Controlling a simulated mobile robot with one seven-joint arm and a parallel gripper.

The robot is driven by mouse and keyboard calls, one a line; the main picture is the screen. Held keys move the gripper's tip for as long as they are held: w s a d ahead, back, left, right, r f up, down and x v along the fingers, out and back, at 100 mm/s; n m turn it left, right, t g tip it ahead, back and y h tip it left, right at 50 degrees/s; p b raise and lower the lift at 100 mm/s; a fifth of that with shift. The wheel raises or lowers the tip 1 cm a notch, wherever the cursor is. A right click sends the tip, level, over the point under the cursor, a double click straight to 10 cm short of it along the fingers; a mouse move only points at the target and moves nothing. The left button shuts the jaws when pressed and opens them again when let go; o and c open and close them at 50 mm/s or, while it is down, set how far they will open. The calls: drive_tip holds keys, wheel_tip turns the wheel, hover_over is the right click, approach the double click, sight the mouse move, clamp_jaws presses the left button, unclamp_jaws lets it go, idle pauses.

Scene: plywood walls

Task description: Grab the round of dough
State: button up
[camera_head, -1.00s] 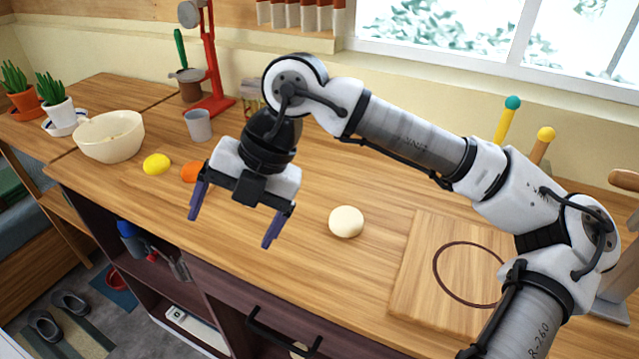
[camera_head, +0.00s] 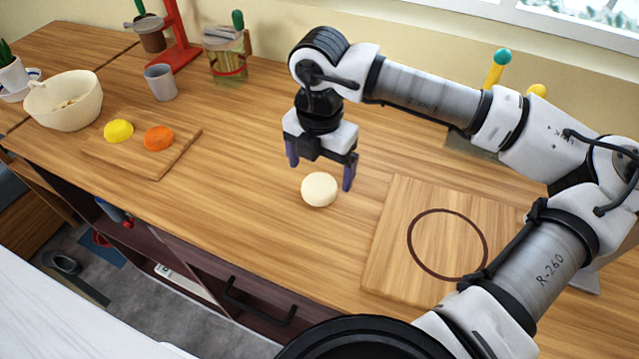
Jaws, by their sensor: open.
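The round of dough (camera_head: 319,189) is a pale cream, flattened ball. It lies on the wooden counter, left of the board with the dark ring. My gripper (camera_head: 320,175) points down just behind and above the dough, with its two purple fingers apart, one toward each side of it. The jaws are open with nothing held. Whether a finger touches the dough or the counter I cannot tell.
A wooden board (camera_head: 386,262) with a dark ring lies right of the dough. A small board (camera_head: 142,163) at left bears a yellow and an orange piece. A cream bowl (camera_head: 66,102), grey cup (camera_head: 161,82) and glass jar (camera_head: 226,62) stand farther back. The counter between is clear.

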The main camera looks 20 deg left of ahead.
sight(318, 193)
drive_tip(key=shift+a+f+p, duration=0.1)
drive_tip(key=shift+f+p, duration=0.45)
drive_tip(key=shift+w+a+f+p, duration=0.15)
drive_tip(key=shift+f+p, duration=0.5)
drive_tip(key=shift+f, duration=1.45)
drive_tip(key=c, duration=1.1)
